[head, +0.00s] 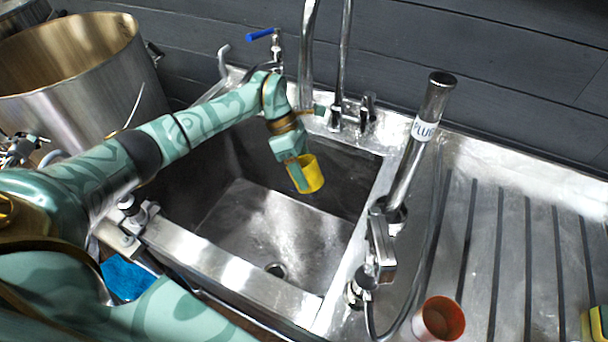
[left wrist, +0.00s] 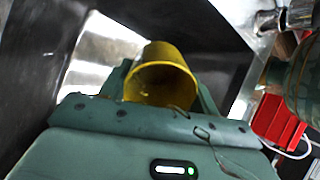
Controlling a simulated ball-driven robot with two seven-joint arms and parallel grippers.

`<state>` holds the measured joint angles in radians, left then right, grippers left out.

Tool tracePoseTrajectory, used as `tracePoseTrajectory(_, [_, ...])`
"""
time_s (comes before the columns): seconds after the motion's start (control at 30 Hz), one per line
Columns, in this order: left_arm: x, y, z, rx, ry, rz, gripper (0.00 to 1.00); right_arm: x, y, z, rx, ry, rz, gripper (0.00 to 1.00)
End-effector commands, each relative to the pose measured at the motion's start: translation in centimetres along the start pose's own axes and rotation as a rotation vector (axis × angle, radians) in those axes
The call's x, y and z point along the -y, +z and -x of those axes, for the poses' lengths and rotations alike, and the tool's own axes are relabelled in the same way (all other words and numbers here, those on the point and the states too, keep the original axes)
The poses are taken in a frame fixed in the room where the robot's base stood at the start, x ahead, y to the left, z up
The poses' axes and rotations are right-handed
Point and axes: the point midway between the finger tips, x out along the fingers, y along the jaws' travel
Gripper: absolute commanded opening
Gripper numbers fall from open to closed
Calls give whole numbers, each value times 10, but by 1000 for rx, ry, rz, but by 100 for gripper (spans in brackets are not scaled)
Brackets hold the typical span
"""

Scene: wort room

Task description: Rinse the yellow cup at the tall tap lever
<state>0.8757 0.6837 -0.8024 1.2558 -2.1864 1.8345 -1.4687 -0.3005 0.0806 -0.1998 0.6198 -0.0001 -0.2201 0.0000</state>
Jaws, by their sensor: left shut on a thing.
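The yellow cup (head: 313,176) is held in the air over the steel sink (head: 262,218). My left gripper (head: 299,174) is shut on it, with the arm reaching in from the left. In the left wrist view the cup (left wrist: 165,72) shows between the fingers, its open mouth facing the camera. I cannot tell whether it holds anything. Tall tap pipes (head: 306,60) rise at the back rim of the sink, right above the gripper. A blue-handled lever (head: 262,34) stands at the back left. No water stream is visible. My right gripper is out of view.
A thick steel post (head: 418,140) with a white label stands at the sink's right rim. An orange-red cup (head: 439,320) stands on the ribbed drainboard (head: 541,250). A large steel pot (head: 85,80) is at the left. A red object (left wrist: 277,122) shows in the wrist view.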

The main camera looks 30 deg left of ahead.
Motion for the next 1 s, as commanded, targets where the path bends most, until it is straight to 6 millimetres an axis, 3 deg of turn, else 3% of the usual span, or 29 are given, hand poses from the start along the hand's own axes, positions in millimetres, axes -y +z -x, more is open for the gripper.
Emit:
tracePoseTrajectory(0.37, [2, 5, -1, 0, 2, -2, 39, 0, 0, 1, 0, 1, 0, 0])
tracePoseTrajectory(1.0, [55, 10, -22, -1, 1, -3, 39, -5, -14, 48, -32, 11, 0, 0])
